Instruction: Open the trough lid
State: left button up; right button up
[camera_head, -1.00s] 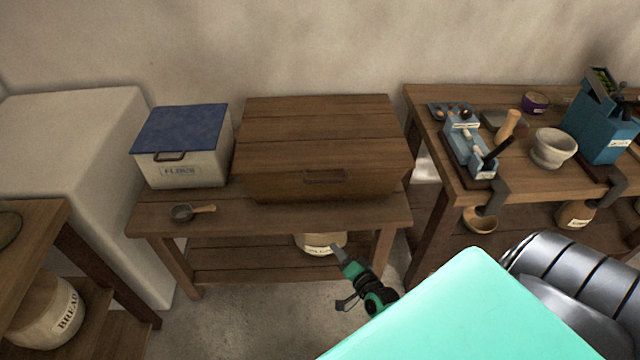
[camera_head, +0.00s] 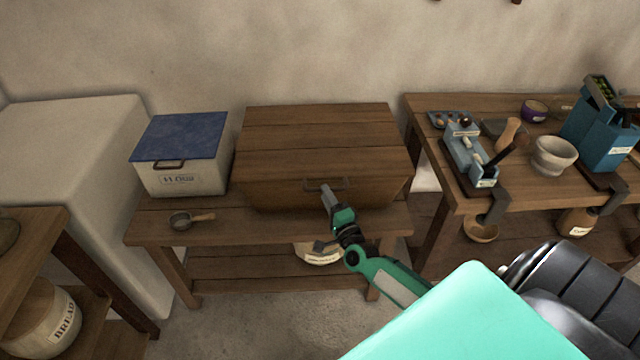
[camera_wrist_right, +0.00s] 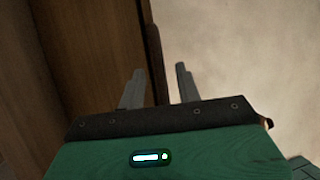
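The wooden trough (camera_head: 300,150) stands on a low wooden table, its plank lid (camera_head: 320,122) lying closed. A dark bar handle (camera_head: 343,184) is on the front of the lid. My left gripper is not in view.
A flour box (camera_head: 185,178) with a blue lid stands left of the trough. A small scoop (camera_head: 182,220) lies on the table (camera_head: 240,228) in front of it. The right table (camera_head: 520,190) holds a mortar (camera_head: 553,155) and a teal grinder (camera_head: 600,135).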

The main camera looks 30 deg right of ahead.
jog(key=shift+x, duration=2.45)
grip_shut()
